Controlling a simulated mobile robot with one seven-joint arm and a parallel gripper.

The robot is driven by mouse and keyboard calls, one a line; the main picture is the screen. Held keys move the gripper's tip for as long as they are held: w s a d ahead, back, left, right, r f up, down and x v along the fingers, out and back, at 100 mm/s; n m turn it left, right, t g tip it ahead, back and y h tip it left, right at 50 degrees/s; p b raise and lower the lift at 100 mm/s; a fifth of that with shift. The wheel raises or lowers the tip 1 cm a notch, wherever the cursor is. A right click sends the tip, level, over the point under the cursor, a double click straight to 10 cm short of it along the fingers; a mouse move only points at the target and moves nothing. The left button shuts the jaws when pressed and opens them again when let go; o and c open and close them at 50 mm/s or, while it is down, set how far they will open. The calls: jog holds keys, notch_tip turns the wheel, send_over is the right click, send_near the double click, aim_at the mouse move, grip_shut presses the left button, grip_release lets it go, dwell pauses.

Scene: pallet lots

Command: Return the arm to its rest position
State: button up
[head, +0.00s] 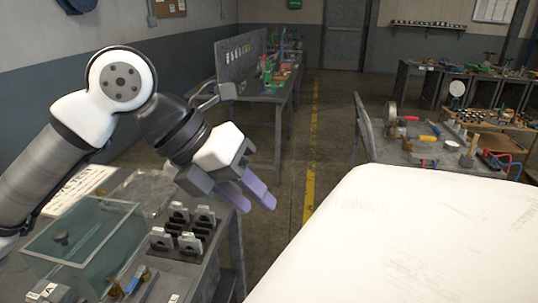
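My arm (110,90) reaches in from the left side of the head view, bent at its elbow. My gripper (252,197) hangs above the right edge of the near left bench, pointing down and to the right. Its two purple fingers stand apart with a narrow gap between them. I see nothing held between them. The fingertips are clear of the bench things below.
The near bench (262,290) bears a clear lidded box (85,240) and a rack of several grey tags (185,225). A white surface (420,240) fills the lower right. A cluttered table (420,150) stands beyond. The floor aisle with its yellow line (311,150) is clear.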

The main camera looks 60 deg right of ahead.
jog(key=shift+s+d+r, duration=0.1)
jog(key=shift+s+r, duration=0.2)
jog(key=shift+s, duration=0.25)
jog(key=shift+r, duration=0.1)
